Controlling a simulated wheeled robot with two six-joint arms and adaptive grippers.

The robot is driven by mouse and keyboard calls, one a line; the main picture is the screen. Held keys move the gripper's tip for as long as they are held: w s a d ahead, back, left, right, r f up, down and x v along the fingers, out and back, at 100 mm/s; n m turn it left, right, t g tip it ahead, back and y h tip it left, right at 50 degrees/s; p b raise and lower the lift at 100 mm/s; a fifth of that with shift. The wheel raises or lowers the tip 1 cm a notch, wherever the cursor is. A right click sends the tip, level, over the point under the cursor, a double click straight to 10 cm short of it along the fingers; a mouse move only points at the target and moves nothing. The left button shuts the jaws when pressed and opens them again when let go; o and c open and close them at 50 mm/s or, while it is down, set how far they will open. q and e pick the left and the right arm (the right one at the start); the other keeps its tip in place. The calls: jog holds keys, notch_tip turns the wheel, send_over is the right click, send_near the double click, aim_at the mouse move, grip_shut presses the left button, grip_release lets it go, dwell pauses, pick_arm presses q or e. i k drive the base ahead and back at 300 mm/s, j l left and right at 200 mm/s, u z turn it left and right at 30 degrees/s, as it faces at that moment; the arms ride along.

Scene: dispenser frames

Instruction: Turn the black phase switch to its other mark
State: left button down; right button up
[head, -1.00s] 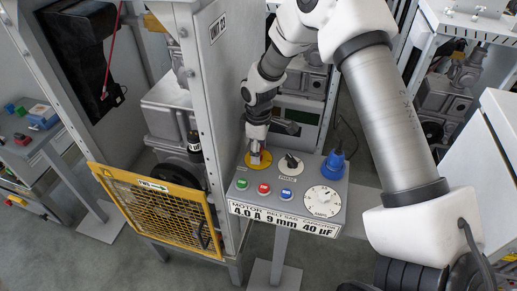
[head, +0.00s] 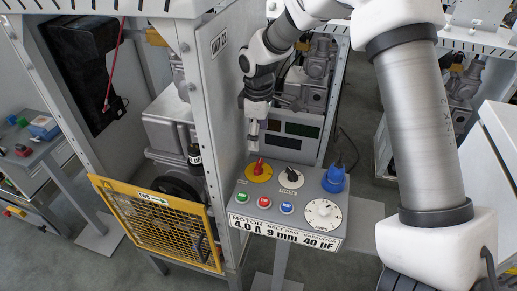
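The black phase switch (head: 291,177) sits on a white disc on top of the grey control box (head: 237,203), right of a red switch (head: 259,167) on a yellow disc. Its black handle looks tilted toward the upper left; its marks are too small to read. My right gripper (head: 253,145) hangs above and behind the red switch, up and left of the phase switch, apart from both. The fingers look close together, but I cannot tell if they are shut. My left gripper is not in view.
A blue plug with a cable (head: 335,178) stands right of the phase switch. Green, red and blue buttons and a white amps dial (head: 323,214) line the front. The grey cabinet post (head: 209,120) and yellow mesh guard (head: 160,222) stand close on the left.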

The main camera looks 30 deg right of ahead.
aim_at(292, 176)
jog(key=k, duration=1)
